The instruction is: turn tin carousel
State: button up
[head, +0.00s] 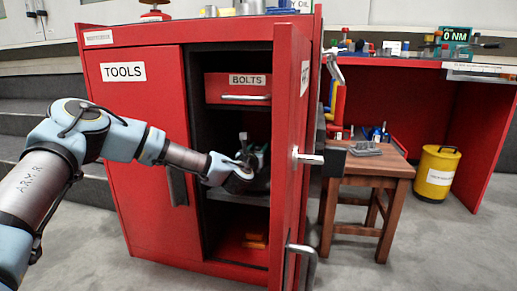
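I cannot make out a tin carousel in the head view. My gripper (252,157) is inside the open right bay of a red cabinet (150,200), below the drawer marked BOLTS (238,88) and above a grey shelf (240,197). Its dark fingers are small against the dark interior, so I cannot tell whether they are open or shut, or whether they touch anything. The back of the bay is in shadow and partly hidden by my wrist.
The cabinet's right door (290,150) stands open, close to the right of my gripper. The left door marked TOOLS (140,150) is shut. A wooden stool (380,182), a red bench (420,65) and a yellow canister (437,170) stand to the right.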

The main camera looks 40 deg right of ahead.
grip_shut()
dwell(1.0)
